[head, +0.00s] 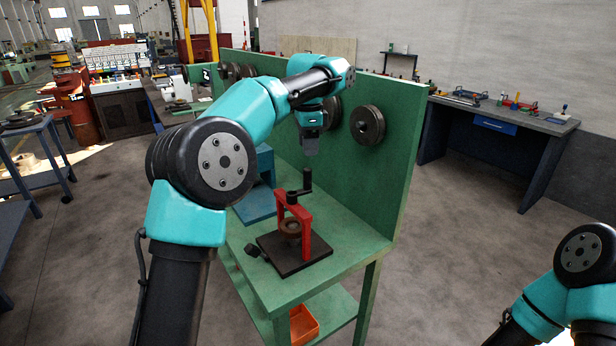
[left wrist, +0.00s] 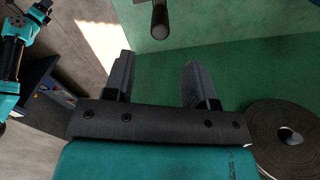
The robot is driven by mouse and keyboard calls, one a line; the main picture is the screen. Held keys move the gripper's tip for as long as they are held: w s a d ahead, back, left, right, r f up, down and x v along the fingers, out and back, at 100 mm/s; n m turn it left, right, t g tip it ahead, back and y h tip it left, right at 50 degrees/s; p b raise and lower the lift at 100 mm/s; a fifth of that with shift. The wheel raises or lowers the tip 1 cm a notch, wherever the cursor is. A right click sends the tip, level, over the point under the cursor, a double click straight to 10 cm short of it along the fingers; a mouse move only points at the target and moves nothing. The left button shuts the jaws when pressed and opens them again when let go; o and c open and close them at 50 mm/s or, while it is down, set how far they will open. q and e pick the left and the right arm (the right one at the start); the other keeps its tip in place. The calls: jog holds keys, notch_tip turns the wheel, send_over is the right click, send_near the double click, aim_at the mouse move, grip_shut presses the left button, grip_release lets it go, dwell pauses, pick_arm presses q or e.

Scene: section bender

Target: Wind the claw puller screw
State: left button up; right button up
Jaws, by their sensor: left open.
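The claw puller (head: 307,240) has a red frame and stands on a dark base plate (head: 274,249) on the green bench. Its black crank handle (head: 307,181) sticks up at the top. A dark round part (head: 290,226) sits inside the red frame. My left gripper (head: 311,150) is above the crank handle, pointing down, apart from it. In the left wrist view its two fingers (left wrist: 158,88) are spread with nothing between them. The end of a dark handle (left wrist: 160,22) shows beyond the fingers. My right arm shows at the lower right, its gripper out of frame.
The green bench (head: 350,246) has a back panel (head: 396,150) with round dark discs (head: 367,125) on it, close to my left arm. A blue block (head: 257,200) stands behind the puller. An orange bin (head: 304,325) is on the lower shelf. The bench top right of the puller is clear.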

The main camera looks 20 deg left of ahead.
aim_at(308, 169)
pick_arm(q)
notch_tip(308, 169, down, 10)
jog(key=shift+r, duration=0.1)
dwell(0.4)
jog(key=c, duration=0.9)
